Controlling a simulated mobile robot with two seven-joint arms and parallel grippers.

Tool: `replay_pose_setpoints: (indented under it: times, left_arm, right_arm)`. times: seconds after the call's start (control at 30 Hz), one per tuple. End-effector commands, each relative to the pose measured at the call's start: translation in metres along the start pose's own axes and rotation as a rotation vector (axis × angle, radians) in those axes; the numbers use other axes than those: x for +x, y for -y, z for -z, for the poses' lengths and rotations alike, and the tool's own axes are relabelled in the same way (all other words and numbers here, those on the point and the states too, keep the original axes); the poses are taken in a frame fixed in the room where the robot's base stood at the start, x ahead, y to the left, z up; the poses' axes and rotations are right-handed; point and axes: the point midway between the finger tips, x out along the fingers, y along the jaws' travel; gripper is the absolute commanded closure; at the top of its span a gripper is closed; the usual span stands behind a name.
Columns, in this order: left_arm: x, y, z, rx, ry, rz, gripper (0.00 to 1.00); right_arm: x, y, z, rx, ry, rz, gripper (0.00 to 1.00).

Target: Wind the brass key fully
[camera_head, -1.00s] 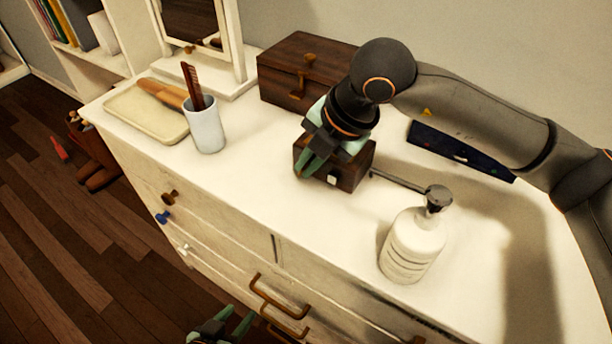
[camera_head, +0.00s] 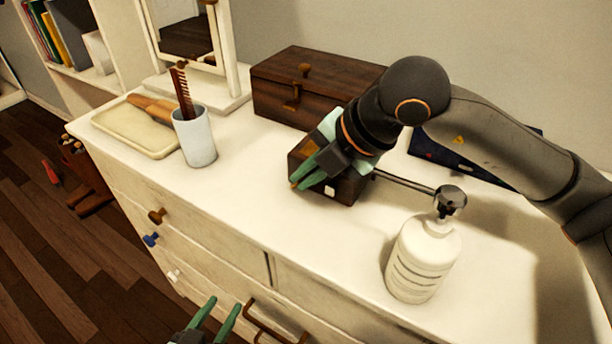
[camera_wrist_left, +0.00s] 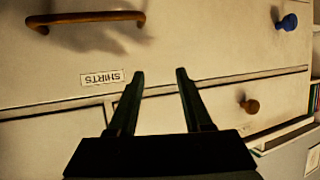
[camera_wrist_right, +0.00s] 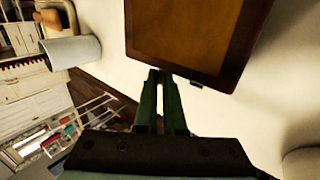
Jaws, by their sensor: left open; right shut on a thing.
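A small dark wooden box (camera_head: 347,187) with a pale square on its front stands on the white dresser top. My right gripper (camera_head: 299,179) is at the box's left front side. Its green fingers are shut on the brass key, of which only a small brass-coloured bit (camera_head: 294,186) shows at the fingertips. In the right wrist view the box (camera_wrist_right: 190,35) lies just beyond the closed fingers (camera_wrist_right: 162,80). My left gripper (camera_head: 216,312) is open and empty, low in front of the dresser drawers; its spread fingers also show in the left wrist view (camera_wrist_left: 160,80).
A white pump bottle (camera_head: 422,262) stands right of the box. A larger wooden chest (camera_head: 315,85) is behind it. A cup with a comb (camera_head: 195,140) and a cream tray (camera_head: 135,130) stand left. A dark blue flat thing (camera_head: 440,155) lies partly behind my right arm.

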Motion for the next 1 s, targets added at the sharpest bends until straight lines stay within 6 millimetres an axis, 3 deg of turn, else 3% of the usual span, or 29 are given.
replay_pose_setpoints:
  times: [0.43,0.47,0.7,1.0]
  left_arm:
    - [0.0002,0.0005,0.0043,0.004,-0.016,0.001,0.5]
    - [0.0002,0.0005,0.0042,0.004,-0.016,0.001,0.5]
    - [0.0002,0.0005,0.0038,0.004,-0.014,0.001,0.5]
    - [0.0001,0.0004,0.0035,0.003,-0.012,0.001,0.5]
  right_arm:
    - [-0.0003,-0.0004,0.0002,0.0,-0.001,-0.003,1.0]
    - [-0.0003,-0.0004,0.0002,0.0,-0.001,-0.003,0.9]
    - [-0.0002,-0.0002,0.0001,0.0,0.0,-0.003,0.63]
    - [-0.0026,-0.0005,-0.0001,0.0,0.001,-0.003,0.62]
